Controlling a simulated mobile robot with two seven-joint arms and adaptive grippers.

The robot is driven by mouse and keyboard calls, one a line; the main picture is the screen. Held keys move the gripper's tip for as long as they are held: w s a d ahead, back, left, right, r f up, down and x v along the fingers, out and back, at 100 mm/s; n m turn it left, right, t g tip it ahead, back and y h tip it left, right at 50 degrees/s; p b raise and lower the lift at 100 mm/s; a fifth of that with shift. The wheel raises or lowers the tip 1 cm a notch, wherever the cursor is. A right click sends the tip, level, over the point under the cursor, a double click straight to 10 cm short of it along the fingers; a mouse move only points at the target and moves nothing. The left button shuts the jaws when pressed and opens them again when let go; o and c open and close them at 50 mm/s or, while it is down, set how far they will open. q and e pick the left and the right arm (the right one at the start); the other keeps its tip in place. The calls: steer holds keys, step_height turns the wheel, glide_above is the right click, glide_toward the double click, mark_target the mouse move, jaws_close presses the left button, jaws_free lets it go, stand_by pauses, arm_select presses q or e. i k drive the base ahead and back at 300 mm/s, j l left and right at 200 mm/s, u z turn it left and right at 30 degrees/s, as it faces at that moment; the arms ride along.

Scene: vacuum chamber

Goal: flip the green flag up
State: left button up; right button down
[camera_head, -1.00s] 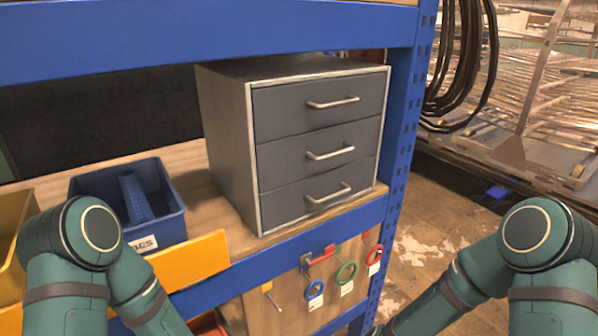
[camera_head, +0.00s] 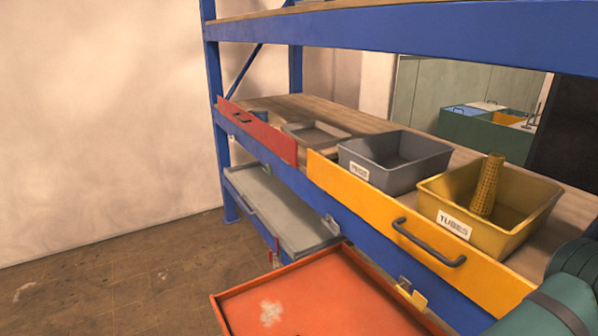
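A blue-framed rack (camera_head: 420,25) holds a grey bin (camera_head: 420,180) and a yellow TUBES bin (camera_head: 520,238). A yellow panel with a handle (camera_head: 370,210) and a red panel (camera_head: 258,135) line the shelf edge. An orange tray (camera_head: 320,310) juts out below. Left floor is clear.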

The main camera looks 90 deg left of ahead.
mark_target(268, 171)
steer(key=u, duration=3.3)
steer(key=i+j+u, duration=0.25)
steer(key=i+u, duration=0.15)
steer(key=i+j+u, duration=0.1)
steer(key=i+u, duration=0.3)
steer(key=i+j+z, duration=0.1)
steer(key=i+z, duration=0.15)
steer(key=i, duration=0.25)
steer(key=i+j+z, duration=0.3)
steer(key=i, duration=0.2)
steer(key=i+j+z, duration=0.25)
steer(key=i, duration=0.25)
